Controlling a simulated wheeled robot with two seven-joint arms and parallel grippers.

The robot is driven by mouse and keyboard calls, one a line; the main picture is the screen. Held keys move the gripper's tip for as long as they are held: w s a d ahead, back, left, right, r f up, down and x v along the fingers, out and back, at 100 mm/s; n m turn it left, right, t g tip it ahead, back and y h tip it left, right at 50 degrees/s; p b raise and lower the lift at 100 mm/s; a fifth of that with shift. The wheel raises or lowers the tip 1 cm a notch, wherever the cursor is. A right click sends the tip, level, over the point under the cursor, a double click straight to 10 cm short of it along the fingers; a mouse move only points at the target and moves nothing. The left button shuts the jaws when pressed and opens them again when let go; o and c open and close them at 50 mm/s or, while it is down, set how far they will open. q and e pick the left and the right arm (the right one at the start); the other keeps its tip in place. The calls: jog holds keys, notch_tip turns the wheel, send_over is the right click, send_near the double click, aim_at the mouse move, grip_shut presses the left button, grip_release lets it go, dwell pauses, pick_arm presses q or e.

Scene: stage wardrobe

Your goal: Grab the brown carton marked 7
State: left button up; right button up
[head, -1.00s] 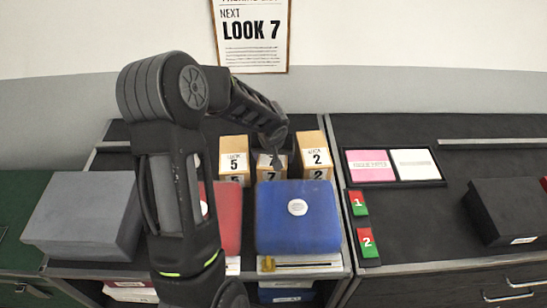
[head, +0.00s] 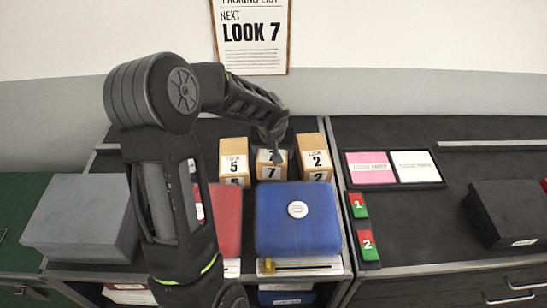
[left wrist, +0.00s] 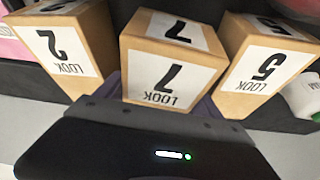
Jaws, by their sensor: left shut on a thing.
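The brown carton marked 7 (head: 271,171) stands between two similar cartons at the back of the dark counter. In the left wrist view the 7 carton (left wrist: 170,60) is in the middle, with its labels upside down. My left gripper (head: 274,150) reaches down onto this carton from above and behind and is shut on it. Its fingertips are mostly hidden. The carton marked 5 (head: 233,158) is to its left and the carton marked 2 (head: 314,160) to its right. My right gripper is not in view.
A blue box (head: 297,218) and a red box (head: 228,215) lie in front of the cartons. A grey box (head: 82,217) is at left. A tray with pink and white cards (head: 393,183) and a black box (head: 505,212) are at right. A framed notice reading LOOK 7 (head: 250,35) hangs behind.

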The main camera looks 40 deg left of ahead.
pick_arm(q)
notch_tip(320, 180, up, 7)
jog(key=shift+r+b, duration=0.1)
jog(key=shift+b, duration=0.25)
dwell(0.4)
